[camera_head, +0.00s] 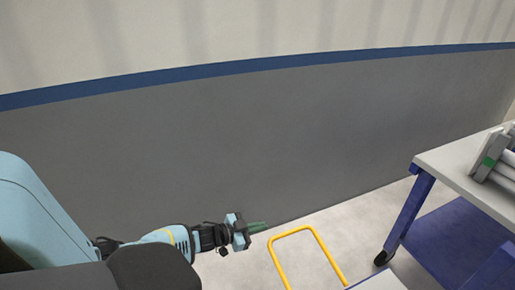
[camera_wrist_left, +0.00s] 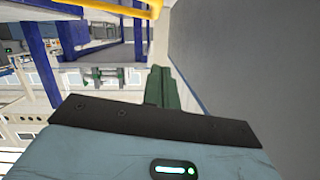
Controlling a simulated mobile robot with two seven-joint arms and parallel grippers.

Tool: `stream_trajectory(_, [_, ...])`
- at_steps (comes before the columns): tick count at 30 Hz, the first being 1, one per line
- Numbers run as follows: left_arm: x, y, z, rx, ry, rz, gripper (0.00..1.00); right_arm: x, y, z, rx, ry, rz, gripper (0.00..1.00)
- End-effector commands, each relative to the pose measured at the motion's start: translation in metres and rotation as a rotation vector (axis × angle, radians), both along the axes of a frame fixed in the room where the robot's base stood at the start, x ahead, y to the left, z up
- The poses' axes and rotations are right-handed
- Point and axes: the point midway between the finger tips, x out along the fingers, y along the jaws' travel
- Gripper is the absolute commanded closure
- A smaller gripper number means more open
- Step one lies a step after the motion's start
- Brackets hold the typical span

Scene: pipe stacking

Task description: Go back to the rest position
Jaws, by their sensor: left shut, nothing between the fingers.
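My left gripper (camera_head: 257,227) is low in the head view, at the end of the light blue arm that comes in from the left. Its green fingers are closed together and hold nothing. In the left wrist view the shut green fingers (camera_wrist_left: 161,88) point away past the dark gripper plate. The gripper is near the grey wall and just left of a yellow frame (camera_head: 304,232), apart from it in the head view. My right gripper is in neither view.
A wheeled table (camera_head: 447,162) with blue legs stands at the right. Several grey pipes (camera_head: 497,172) lie at its right edge, partly cut off. A grey wall (camera_head: 230,150) with a blue stripe runs behind. Pale floor (camera_head: 362,218) is bare between the yellow frame and table.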

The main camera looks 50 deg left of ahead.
Motion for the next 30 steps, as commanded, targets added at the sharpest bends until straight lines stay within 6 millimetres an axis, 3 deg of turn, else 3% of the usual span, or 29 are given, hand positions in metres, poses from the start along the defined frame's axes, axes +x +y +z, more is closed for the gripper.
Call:
stream_trajectory(22, [-0.005, -0.001, -0.001, -0.001, 0.005, 0.001, 1.0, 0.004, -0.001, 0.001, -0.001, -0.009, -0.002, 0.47])
stream_trajectory(26, [-0.021, -0.02, -0.02, 0.001, 0.056, 0.024, 1.0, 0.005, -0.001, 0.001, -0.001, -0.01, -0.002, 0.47])
stream_trajectory(30, [-0.064, -0.06, -0.059, 0.013, 0.191, 0.082, 1.0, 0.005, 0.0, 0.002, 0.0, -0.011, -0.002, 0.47])
